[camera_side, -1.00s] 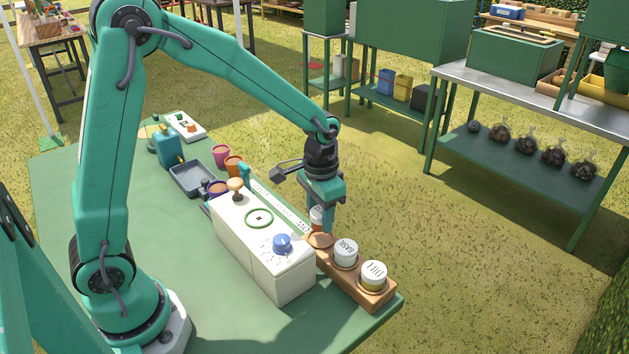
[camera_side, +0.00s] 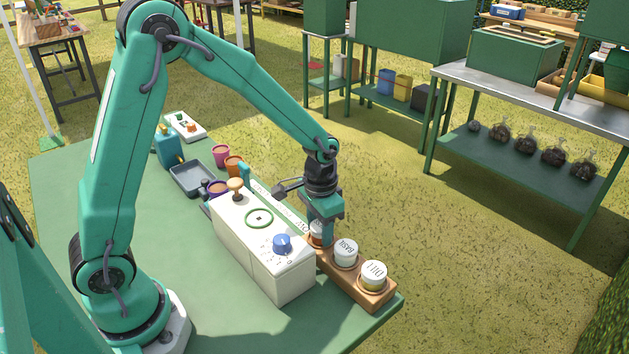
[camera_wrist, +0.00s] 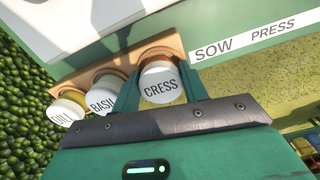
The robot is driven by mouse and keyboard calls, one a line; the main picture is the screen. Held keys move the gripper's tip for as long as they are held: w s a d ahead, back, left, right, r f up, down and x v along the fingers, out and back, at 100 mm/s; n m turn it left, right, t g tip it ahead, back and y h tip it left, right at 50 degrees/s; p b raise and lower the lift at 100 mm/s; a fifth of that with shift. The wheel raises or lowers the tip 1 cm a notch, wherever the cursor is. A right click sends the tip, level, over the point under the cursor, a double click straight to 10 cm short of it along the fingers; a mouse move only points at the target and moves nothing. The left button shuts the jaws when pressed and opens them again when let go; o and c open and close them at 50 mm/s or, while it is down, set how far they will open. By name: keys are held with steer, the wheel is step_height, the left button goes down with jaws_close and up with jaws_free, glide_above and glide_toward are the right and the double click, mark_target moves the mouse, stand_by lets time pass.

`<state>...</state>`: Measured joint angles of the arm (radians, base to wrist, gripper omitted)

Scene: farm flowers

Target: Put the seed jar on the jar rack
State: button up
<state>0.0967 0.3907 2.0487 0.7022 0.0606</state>
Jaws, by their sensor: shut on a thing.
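The seed jar, with a white lid marked CRESS (camera_wrist: 160,86), is between the two fingers of my gripper (camera_wrist: 158,68). In the side view the jar (camera_side: 316,232) is partly hidden by my gripper (camera_side: 320,228). My gripper is shut on it. The wooden jar rack (camera_side: 344,283) also shows in the wrist view (camera_wrist: 120,62). The cress jar is upright at the rack's far-left place, low at its hole. Whether it rests on the bottom cannot be told. The basil jar (camera_side: 346,253) and the dill jar (camera_side: 373,274) stand in the other places.
A white box with a blue knob (camera_side: 282,243) and a wooden-handled press stands close beside the rack on the left. Pots (camera_side: 221,155), a grey tray (camera_side: 191,178) and a teal bottle (camera_side: 168,146) sit farther back. The green table's (camera_side: 110,215) left part is clear.

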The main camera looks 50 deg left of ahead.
mark_target(319, 226)
steer(key=shift+f, duration=0.1)
steer(key=o, duration=1)
step_height(319, 226, up, 12)
steer(key=shift+r, duration=0.1)
steer(key=shift+r, duration=0.1)
stand_by(0.6)
